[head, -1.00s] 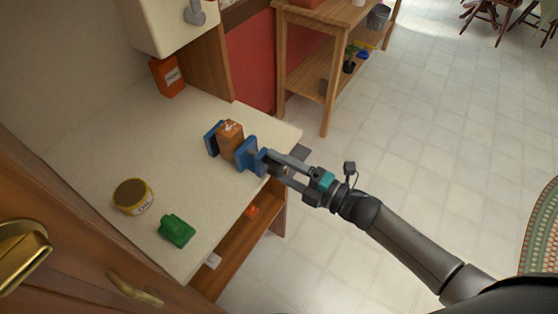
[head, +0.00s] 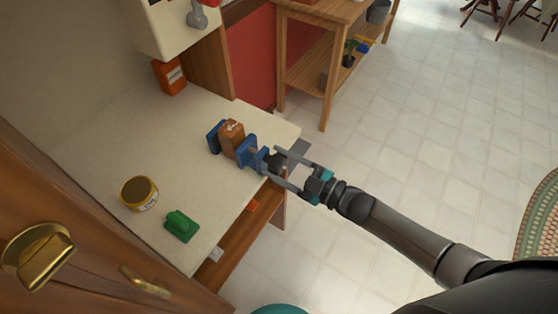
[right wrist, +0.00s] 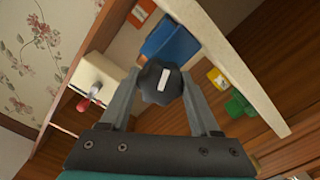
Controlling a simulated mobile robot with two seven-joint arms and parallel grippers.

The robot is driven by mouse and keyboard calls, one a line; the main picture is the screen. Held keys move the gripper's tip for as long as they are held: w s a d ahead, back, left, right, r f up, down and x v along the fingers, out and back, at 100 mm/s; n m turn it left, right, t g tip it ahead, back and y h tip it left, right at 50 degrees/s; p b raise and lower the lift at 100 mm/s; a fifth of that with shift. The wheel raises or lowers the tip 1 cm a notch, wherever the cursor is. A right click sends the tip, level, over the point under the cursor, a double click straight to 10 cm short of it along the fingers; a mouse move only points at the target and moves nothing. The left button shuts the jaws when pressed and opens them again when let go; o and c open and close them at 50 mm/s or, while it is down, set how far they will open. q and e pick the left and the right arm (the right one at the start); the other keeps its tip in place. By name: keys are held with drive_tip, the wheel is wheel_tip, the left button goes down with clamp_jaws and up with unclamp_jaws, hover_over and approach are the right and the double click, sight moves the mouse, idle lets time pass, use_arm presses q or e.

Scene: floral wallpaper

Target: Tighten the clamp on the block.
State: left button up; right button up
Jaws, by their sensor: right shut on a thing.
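A blue clamp (head: 247,154) stands near the right end of the pale worktop. A brown block (head: 231,138) sits between its two blue jaws. A dark lobed knob (head: 278,162) is on the clamp's near right end, and it also shows in the right wrist view (right wrist: 160,82) with a white bar on its face. My right gripper (head: 274,164) is shut on this knob, one finger on each side. In the right wrist view the blue clamp (right wrist: 171,44) is behind the knob, and the block is hard to make out. My left gripper is not in view.
A yellow tin (head: 138,193) and a green object (head: 181,226) stand on the worktop (head: 120,145) at the front left. An orange box (head: 169,76) is at the back. A wooden shelf unit (head: 326,75) stands beyond. The worktop's middle is clear.

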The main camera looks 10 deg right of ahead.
drive_tip(key=shift+m, duration=0.6)
drive_tip(key=o, duration=1.4)
drive_tip(key=shift+c, duration=0.2)
drive_tip(key=v, duration=1.5)
drive_tip(key=shift+s+d, duration=0.1)
